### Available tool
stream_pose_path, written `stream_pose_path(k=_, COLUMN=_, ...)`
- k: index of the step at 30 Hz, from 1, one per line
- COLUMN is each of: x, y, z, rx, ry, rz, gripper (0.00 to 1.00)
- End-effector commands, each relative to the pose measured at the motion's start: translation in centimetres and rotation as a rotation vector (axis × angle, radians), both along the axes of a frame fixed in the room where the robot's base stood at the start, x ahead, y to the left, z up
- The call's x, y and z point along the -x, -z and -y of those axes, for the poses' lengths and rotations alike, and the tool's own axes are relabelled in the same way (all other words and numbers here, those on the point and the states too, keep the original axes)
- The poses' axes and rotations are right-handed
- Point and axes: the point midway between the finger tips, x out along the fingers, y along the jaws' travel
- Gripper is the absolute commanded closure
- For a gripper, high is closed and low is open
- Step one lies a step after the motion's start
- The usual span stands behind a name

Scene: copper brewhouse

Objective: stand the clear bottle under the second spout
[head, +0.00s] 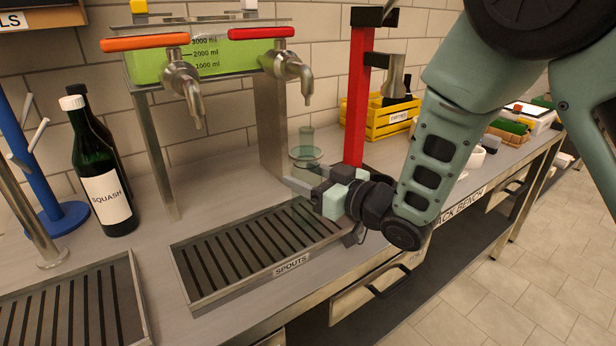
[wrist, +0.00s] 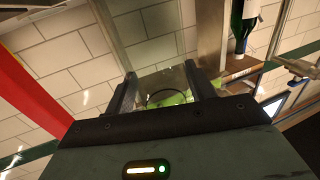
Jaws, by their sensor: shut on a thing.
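The clear bottle (head: 306,153) is upright in my gripper (head: 308,183), over the right end of the slatted tray labelled SPOUTS (head: 214,288). Its glass is faintly green and see-through. The second spout (head: 305,84), with a red handle, is above the bottle's mouth in the head view, with a small gap. I cannot tell whether they line up in depth, or whether the bottle's base touches the slats. In the wrist view the bottle (wrist: 166,92) shows between the two fingers of my gripper (wrist: 163,88). The first spout (head: 188,88) has an orange handle, further left.
A red post (head: 357,95) stands close right of the bottle. A green SQUASH bottle (head: 103,175) and a blue stand (head: 50,180) are at the left. A yellow crate (head: 388,122) is behind my arm. The left part of the SPOUTS tray is clear.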

Motion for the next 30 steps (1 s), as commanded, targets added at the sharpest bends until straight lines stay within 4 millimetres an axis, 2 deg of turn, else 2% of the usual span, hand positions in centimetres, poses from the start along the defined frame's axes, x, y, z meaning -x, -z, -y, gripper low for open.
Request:
stream_pose_path(k=13, x=-0.01, y=0.79, z=0.02, rx=-0.002, ry=0.0, rz=0.003, gripper=0.75)
stream_pose_path(k=14, x=0.01, y=0.82, z=0.03, rx=0.0, ry=0.0, rz=0.001, gripper=0.43)
stream_pose_path(k=16, x=0.01, y=0.71, z=0.03, rx=0.0, ry=0.0, rz=0.001, gripper=0.23)
stream_pose_path(k=28, x=0.03, y=0.05, z=0.0, rx=0.0, ry=-0.001, rz=0.001, gripper=0.23)
stream_pose_path(k=30, x=0.58, y=0.44, z=0.88, rx=-0.001, ry=0.002, rz=0.001, gripper=0.23)
